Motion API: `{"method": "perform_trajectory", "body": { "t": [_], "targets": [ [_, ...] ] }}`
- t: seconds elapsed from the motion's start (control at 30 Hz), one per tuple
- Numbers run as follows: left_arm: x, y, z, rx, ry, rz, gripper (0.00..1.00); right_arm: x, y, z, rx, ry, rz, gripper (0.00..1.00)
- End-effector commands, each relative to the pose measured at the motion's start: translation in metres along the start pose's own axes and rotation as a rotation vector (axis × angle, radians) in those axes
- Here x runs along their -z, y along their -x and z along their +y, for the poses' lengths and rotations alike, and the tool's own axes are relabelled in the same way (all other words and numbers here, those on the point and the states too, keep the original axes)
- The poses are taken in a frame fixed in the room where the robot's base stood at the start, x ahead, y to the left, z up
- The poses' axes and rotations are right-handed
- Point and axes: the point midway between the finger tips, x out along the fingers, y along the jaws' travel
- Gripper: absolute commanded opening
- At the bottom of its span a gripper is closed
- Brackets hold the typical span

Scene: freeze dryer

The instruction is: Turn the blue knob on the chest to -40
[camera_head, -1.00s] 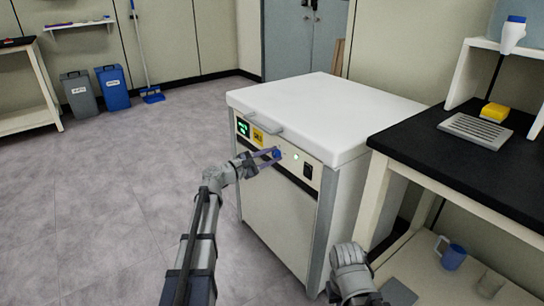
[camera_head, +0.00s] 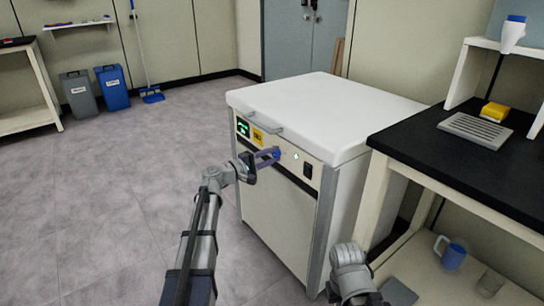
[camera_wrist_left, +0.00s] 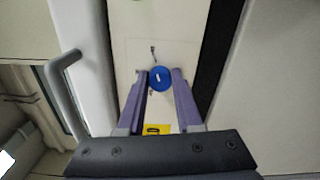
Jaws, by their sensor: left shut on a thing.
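The white chest (camera_head: 325,112) has a front panel with a green display (camera_head: 243,128), a yellow label, a small green light and a black switch. The blue knob (camera_head: 277,153) sits on that panel, right of the yellow label. My left gripper (camera_head: 272,155) is at the panel, shut on the knob. In the left wrist view the knob (camera_wrist_left: 159,78) is a round blue disc with a small pale mark, between the two purple fingertips (camera_wrist_left: 160,80). The scale numbers cannot be read. My right arm shows at the bottom, but its fingers cannot be made out.
A black-topped bench (camera_head: 460,165) stands close to the chest's right side, with a grey vented plate and a yellow object on it. A blue mug (camera_head: 453,256) is on its lower shelf. The floor left of the chest is clear.

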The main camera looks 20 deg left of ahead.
Motion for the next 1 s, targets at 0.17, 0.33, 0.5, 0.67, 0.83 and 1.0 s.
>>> {"method": "perform_trajectory", "body": {
  "t": [0.17, 0.33, 0.5, 0.67, 0.83, 1.0],
  "targets": [
    [-0.0008, 0.0005, -0.0007, 0.002, -0.020, -0.001, 0.00, 0.0000, -0.0002, 0.0000, 0.000, 0.000, 0.000, 0.00],
    [-0.0008, 0.0005, -0.0008, 0.002, -0.024, -0.001, 0.00, 0.0000, -0.0002, 0.0000, 0.000, 0.000, 0.000, 0.00],
    [-0.0009, 0.0005, -0.0008, 0.002, -0.023, -0.001, 0.00, 0.0000, -0.0002, 0.0000, 0.000, 0.000, 0.000, 0.00],
    [-0.0008, 0.0005, -0.0007, 0.002, -0.023, -0.001, 0.48, 0.0000, -0.0002, 0.0000, 0.000, 0.000, 0.000, 0.00],
    [-0.0005, 0.0003, -0.0004, 0.001, -0.022, -0.001, 0.64, 0.0000, -0.0001, 0.0000, 0.000, 0.000, 0.000, 0.00],
    [-0.0002, 0.0002, -0.0003, 0.001, -0.021, 0.000, 0.64, 0.0000, -0.0001, 0.0000, 0.000, 0.000, 0.000, 0.00]
  ]
}}
